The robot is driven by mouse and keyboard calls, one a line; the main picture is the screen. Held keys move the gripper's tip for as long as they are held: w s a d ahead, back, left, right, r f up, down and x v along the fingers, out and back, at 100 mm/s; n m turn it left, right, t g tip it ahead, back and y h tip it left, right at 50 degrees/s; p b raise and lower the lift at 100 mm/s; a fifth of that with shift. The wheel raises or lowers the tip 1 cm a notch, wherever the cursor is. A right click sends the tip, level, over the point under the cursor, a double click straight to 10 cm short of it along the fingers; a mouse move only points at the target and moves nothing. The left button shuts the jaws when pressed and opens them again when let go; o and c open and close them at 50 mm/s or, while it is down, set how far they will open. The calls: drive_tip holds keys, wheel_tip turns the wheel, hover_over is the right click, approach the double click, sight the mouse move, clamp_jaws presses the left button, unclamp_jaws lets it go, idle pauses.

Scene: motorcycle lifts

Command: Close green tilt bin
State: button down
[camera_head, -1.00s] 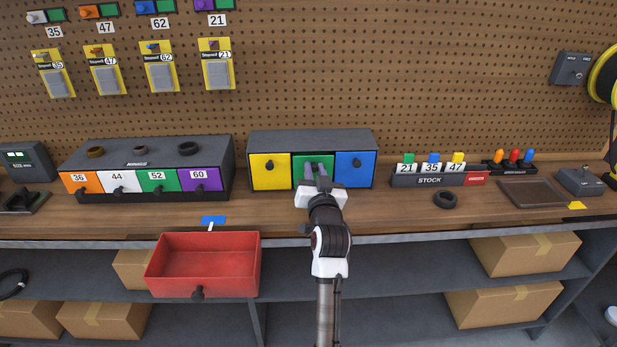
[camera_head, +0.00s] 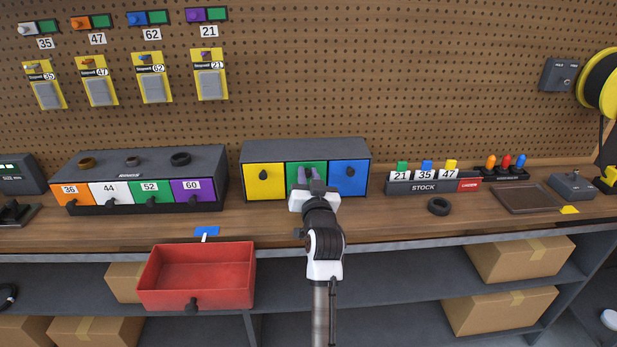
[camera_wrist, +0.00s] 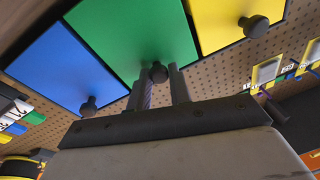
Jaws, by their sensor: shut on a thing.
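The green tilt bin (camera_head: 293,173) is the middle of three coloured fronts in a dark cabinet. Its front looks about level with its neighbours, but I cannot tell whether a small gap is left. In the wrist view its green face (camera_wrist: 125,35) fills the upper middle. My gripper (camera_head: 309,176) is at this front, its two fingers shut on the dark round knob (camera_wrist: 158,72) near the face's edge. The knob is hidden in the head view by the fingers.
The yellow bin (camera_head: 264,180) and blue bin (camera_head: 349,173) flank the green one, each with a protruding knob. An open red drawer (camera_head: 200,275) juts out below the bench at left. A stock rack (camera_head: 430,187) and dark ring (camera_head: 438,206) are to the right.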

drive_tip(key=c, duration=1.3)
unclamp_jaws()
drive_tip(key=shift+s+a+r, duration=0.1)
drive_tip(key=shift+r, duration=0.45)
drive_tip(key=shift+f, duration=0.2)
drive_tip(key=shift+s+f, duration=0.25)
drive_tip(key=shift+s, duration=0.15)
drive_tip(key=s+d+f+b, duration=0.1)
drive_tip(key=s+b, duration=0.3)
drive_tip(key=s, duration=0.8)
drive_tip(key=shift+s+d+f, duration=0.15)
drive_tip(key=shift+s+f, duration=0.1)
drive_tip(key=shift+s, duration=0.15)
